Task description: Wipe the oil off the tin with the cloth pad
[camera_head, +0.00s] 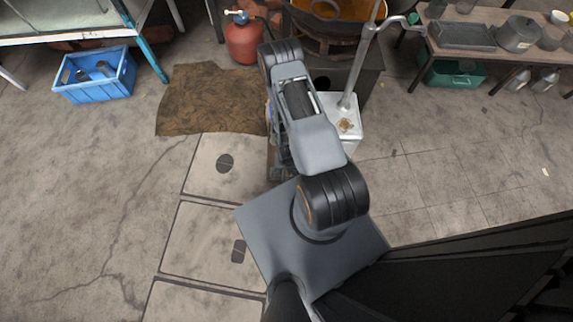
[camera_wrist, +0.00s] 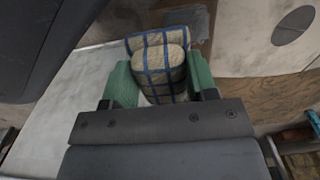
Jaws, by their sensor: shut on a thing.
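The white tin (camera_head: 354,109) stands on the floor right of my arm in the head view, partly covered by the arm. A brown oil patch (camera_head: 347,125) shows on its top. In the wrist view the cloth pad (camera_wrist: 163,60), beige with blue check lines, sits between the green fingers of my gripper (camera_wrist: 160,82), which is shut on it. A pale surface, probably the tin, (camera_wrist: 62,112) lies left of and below the pad there. I cannot tell whether the pad touches it. My arm hides the gripper and pad in the head view.
A red gas bottle (camera_head: 243,43) and a stove with a pan (camera_head: 335,12) stand at the back. A brown mat (camera_head: 205,100) lies on the floor at left, with a blue crate (camera_head: 96,90) beyond it. A bench with pots (camera_head: 518,34) is at the back right.

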